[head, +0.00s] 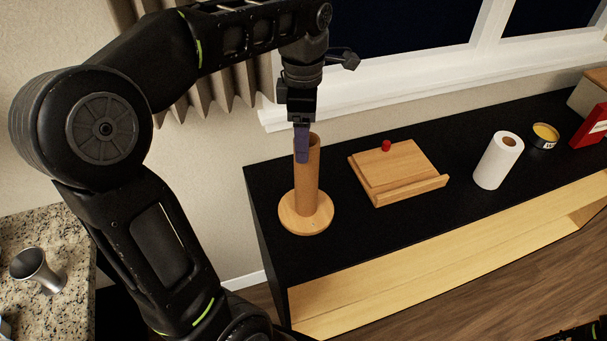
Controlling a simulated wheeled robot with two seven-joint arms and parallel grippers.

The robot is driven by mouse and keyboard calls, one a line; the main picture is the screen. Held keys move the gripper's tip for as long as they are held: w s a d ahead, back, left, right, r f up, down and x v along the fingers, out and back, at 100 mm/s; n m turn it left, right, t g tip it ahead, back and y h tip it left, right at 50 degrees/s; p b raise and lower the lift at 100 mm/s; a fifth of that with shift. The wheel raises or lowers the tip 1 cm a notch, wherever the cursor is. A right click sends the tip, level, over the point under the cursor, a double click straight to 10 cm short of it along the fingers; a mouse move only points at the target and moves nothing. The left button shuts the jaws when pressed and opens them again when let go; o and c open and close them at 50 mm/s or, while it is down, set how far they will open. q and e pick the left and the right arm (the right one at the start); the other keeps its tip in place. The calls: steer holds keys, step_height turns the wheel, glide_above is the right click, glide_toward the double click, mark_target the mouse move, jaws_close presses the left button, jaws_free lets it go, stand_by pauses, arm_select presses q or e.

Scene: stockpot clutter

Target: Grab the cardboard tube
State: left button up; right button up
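The cardboard tube (308,180) is a brown hollow cylinder. It stands upright on a round wooden base (290,222) near the left end of the black-topped cabinet. My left gripper (302,150) points down at the tube's upper end. One purple finger overlaps the near side of the tube just below its rim. The other finger is hidden, so I cannot tell whether the gripper is closed on the tube or whether it touches it. My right gripper is not in view.
On the cabinet (262,190), a wooden board with a red knob (402,168) lies right of the tube. Farther right are a white paper roll (498,160), a yellow-topped tin (544,137) and a red box (592,127).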

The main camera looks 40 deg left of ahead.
mark_target(306, 175)
arm_select(q)
steer(key=shift+f, duration=0.1)
steer(key=shift+f, duration=1.25)
steer(key=shift+d+f+p, duration=0.1)
steer(key=shift+f+p, duration=0.55)
steer(key=shift+f, duration=1.95)
steer(key=shift+c, duration=0.3)
jaws_close()
